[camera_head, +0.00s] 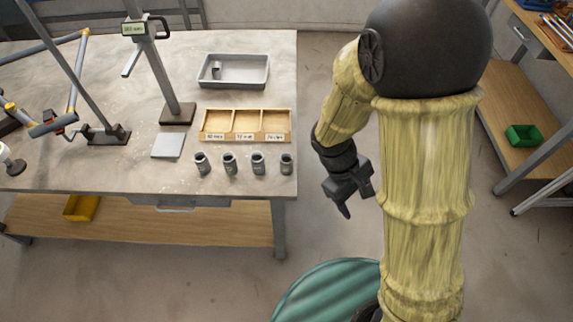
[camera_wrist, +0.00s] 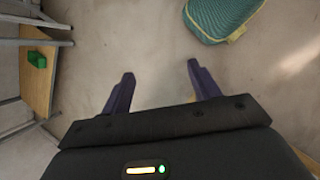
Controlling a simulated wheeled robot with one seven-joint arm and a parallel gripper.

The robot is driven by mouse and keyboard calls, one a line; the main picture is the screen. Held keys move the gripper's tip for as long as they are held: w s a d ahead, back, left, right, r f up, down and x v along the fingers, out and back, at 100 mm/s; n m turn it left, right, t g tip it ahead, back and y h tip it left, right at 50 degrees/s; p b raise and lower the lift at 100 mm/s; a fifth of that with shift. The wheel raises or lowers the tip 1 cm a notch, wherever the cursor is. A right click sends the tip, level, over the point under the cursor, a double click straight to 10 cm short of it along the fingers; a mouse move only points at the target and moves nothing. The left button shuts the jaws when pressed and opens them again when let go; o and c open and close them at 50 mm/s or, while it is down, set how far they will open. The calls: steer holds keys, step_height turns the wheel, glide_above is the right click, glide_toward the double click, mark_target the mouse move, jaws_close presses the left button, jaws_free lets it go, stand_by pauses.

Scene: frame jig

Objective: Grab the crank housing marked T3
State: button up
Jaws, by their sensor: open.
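Several grey cylindrical housings stand upright in a row along the front right of the workbench: one at the left (camera_head: 202,163), one beside it (camera_head: 230,163), another (camera_head: 258,163) and one at the right end (camera_head: 287,163). Marks on them are too small to read, so I cannot tell which is T3. My gripper (camera_head: 352,203) hangs over the floor to the right of the bench, apart from the housings. In the wrist view my gripper (camera_wrist: 160,85) has its two dark fingers spread, with only bare floor between them.
Behind the row are a wooden three-compartment tray (camera_head: 245,137) with labels, a grey bin (camera_head: 256,84) holding a small grey part, and a flat grey plate (camera_head: 168,146). A stand with a display (camera_head: 160,62) rises left of them.

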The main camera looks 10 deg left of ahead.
steer(key=a+f+n+t+h, duration=0.3)
steer(key=a+f+n+h, duration=0.1)
steer(key=a+n, duration=0.15)
steer(key=n+t+y+b, duration=0.2)
steer(key=n+t+y, duration=0.2)
steer(key=n+t, duration=1.2)
glide_toward(282, 165)
steer(key=shift+n+g, duration=0.25)
steer(key=shift+g, duration=0.05)
steer(key=v, duration=0.5)
steer(key=shift+s+a+r, duration=0.15)
steer(key=shift+a+r, duration=0.05)
steer(key=shift+r, duration=0.15)
steer(key=p+x, duration=0.3)
steer(key=x, duration=0.8)
steer(key=shift+d, duration=0.15)
steer(key=shift+w+d, duration=0.1)
steer(key=shift+w, duration=0.45)
